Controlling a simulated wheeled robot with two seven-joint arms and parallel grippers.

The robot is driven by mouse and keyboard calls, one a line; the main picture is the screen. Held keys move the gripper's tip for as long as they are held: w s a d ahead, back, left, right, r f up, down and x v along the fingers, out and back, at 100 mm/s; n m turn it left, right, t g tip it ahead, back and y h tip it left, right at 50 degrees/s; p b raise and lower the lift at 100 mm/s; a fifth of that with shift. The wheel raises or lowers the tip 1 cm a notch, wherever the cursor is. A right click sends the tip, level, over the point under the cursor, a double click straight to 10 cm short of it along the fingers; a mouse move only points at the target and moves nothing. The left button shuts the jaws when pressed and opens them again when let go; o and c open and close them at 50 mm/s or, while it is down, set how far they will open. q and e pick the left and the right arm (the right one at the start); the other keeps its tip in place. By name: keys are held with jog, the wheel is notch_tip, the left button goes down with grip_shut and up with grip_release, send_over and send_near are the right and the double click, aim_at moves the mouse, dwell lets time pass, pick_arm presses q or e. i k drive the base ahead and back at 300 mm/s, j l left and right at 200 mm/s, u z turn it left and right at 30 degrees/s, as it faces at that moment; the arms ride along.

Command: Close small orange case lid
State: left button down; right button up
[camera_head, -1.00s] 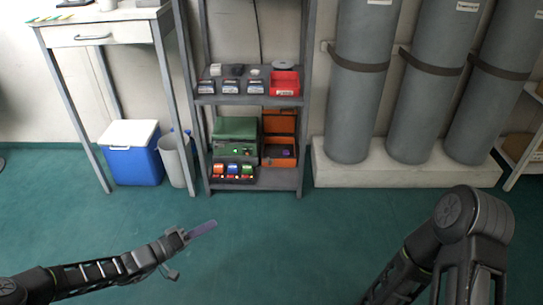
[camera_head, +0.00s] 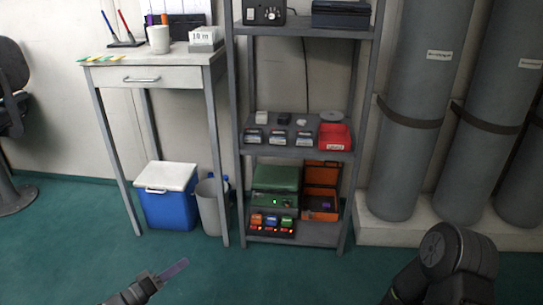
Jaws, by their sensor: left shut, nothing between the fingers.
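The small orange case (camera_head: 321,203) stands on the lowest shelf of the grey rack, at its right side. Its lid (camera_head: 321,174) is open and stands up at the back. Something small and purplish lies inside, too small to tell. My left gripper (camera_head: 172,270) is at the bottom left, low over the floor and well short of the rack. It is shut and empty, with a thin purplish strip at its tip. Of my right arm only a dark joint shows at the bottom right; its gripper is out of view.
A green case (camera_head: 275,185) stands close left of the orange case, with a tray of coloured items (camera_head: 271,224) in front. A red bin (camera_head: 335,137) is on the shelf above. Grey cylinders (camera_head: 415,130) stand right, a blue cooler (camera_head: 168,208) left. The floor before the rack is clear.

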aim_at(317, 173)
jog(key=i+j+u, duration=0.25)
jog(key=u, duration=0.15)
jog(key=i+j+u, duration=0.15)
jog(key=i+u, duration=0.2)
jog(key=i+j+u, duration=0.1)
jog(key=i+u, duration=0.15)
jog(key=u, duration=0.15)
jog(key=i+z, duration=0.45)
jog(key=i+j+z, duration=0.25)
jog(key=z, duration=0.2)
jog(key=i+z, duration=0.15)
jog(key=z, duration=0.25)
jog(key=i+j+z, duration=0.1)
jog(key=z, duration=0.35)
jog(key=i+j+z, duration=0.1)
jog(key=z, duration=0.3)
jog(key=i+j+z, duration=0.1)
jog(key=z, duration=0.3)
jog(key=j+z, duration=0.25)
jog(key=z, duration=0.2)
jog(key=i+j+z, duration=0.1)
jog(key=i, duration=0.45)
